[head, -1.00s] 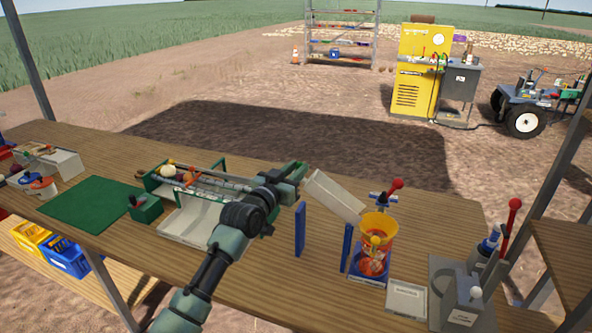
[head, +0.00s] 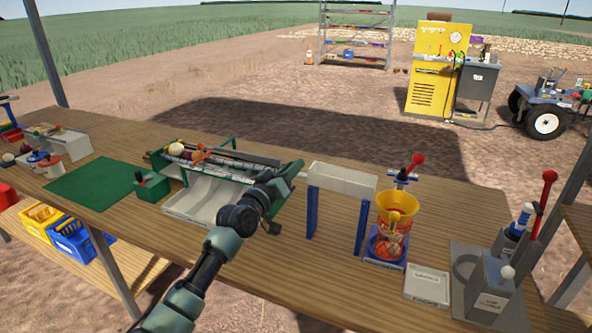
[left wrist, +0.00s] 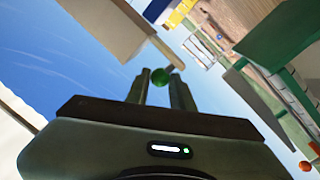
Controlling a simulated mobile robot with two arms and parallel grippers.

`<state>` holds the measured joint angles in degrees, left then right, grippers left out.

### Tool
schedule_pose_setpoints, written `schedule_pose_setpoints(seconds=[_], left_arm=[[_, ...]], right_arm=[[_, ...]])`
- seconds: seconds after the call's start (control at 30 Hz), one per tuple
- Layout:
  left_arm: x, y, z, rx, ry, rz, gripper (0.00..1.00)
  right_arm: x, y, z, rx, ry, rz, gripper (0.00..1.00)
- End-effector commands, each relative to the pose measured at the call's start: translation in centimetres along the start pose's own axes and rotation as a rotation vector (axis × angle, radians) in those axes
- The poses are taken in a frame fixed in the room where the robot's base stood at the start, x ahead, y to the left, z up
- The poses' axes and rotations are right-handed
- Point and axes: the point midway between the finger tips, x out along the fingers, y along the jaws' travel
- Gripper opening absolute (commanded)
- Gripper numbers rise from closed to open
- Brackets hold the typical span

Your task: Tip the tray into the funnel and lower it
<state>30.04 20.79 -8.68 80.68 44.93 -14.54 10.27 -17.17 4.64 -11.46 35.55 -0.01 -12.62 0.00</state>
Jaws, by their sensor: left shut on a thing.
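The tray (head: 342,180) is a pale grey trough. It lies about level on two blue posts (head: 312,214), and I see nothing in it. The yellow funnel (head: 398,202) stands just right of the tray's right end, with an orange net (head: 391,243) below it on a blue stand. My left gripper (head: 297,170) is at the tray's left end, shut on its handle. Whether anything is inside the funnel is hard to tell. My right gripper is out of view.
A green-framed sorting rack (head: 215,160) with onions stands left of my gripper. A green mat (head: 95,188) lies farther left. A small grey scale-like plate (head: 428,286) and a grey lever machine (head: 487,290) stand right of the funnel.

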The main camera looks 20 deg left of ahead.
Motion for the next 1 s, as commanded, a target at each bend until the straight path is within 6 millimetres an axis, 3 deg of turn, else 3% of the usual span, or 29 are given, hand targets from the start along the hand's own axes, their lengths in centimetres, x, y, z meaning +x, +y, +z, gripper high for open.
schedule_pose_setpoints(seconds=[0.2,0.63,0.67,0.73,1.0], left_arm=[[-0.13,-0.84,0.91,-0.054,0.01,0.0,0.0],[-0.17,-1.0,1.16,-0.067,0.008,-0.002,0.0],[-0.17,-1.01,1.18,-0.067,0.007,-0.002,0.26],[-0.17,-1.01,1.19,-0.066,0.007,-0.002,0.45],[-0.15,-0.93,1.05,-0.064,0.009,-0.001,0.45]], right_arm=[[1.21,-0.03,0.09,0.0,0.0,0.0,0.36],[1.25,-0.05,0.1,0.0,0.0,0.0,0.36],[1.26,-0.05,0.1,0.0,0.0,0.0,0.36],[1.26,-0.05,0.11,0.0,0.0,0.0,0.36],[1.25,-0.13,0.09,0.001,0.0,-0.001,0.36]])
